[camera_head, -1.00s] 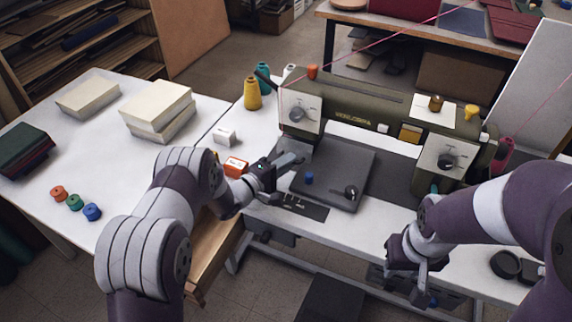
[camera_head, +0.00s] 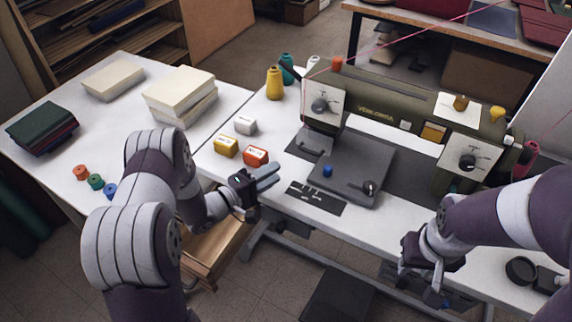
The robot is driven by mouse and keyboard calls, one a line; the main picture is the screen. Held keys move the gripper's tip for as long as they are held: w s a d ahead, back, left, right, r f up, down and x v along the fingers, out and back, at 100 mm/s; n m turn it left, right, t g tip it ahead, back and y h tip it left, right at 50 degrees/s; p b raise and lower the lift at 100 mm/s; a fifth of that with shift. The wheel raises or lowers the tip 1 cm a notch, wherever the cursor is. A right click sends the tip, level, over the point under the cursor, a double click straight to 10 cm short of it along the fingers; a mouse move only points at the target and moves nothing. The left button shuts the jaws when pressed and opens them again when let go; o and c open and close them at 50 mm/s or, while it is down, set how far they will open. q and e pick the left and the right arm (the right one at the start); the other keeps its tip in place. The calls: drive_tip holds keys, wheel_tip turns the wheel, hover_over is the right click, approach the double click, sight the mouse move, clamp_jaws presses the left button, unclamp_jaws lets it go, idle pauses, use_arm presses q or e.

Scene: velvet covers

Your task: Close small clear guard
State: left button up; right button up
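The olive sewing machine (camera_head: 375,112) stands on the white table. A small grey, partly see-through piece (camera_head: 316,141) sits low under its left head, above the dark bed plate (camera_head: 358,165). It may be the clear guard; its position, open or closed, is too small to tell. My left gripper (camera_head: 272,177) is left of the bed plate, apart from that piece, with its two fingers slightly spread and empty. My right gripper (camera_head: 420,283) hangs at the table's front edge, fingers apart and empty.
An open wooden drawer (camera_head: 215,250) is below the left arm.

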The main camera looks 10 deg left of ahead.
use_arm(q)
drive_tip(key=shift+s+a, duration=0.2)
drive_tip(key=shift+s, duration=0.05)
drive_tip(key=shift+c, duration=0.9)
drive_tip(key=shift+m+g+h, duration=0.6)
drive_tip(key=shift+m+h, duration=0.2)
drive_tip(key=d+r+p, duration=0.2)
drive_tip(key=d+r, duration=0.1)
drive_tip(key=d+r+p, duration=0.2)
drive_tip(key=d+r, duration=0.1)
drive_tip(key=shift+s+d+r, duration=0.15)
drive_tip(key=shift+r, duration=0.25)
clamp_jaws()
drive_tip(key=d+r+m+y+p, duration=0.2)
drive_tip(key=d+r+p, duration=0.1)
drive_tip(key=m+y, duration=0.7)
drive_tip(key=m, duration=0.3)
approach(312, 144)
drive_tip(key=w+f, duration=0.1)
drive_tip(key=d+f, duration=0.1)
drive_tip(key=w+f+p, duration=0.1)
drive_tip(key=shift+w+d+f, duration=0.2)
drive_tip(key=shift+w+d, duration=0.05)
drive_tip(key=shift+w, duration=0.05)
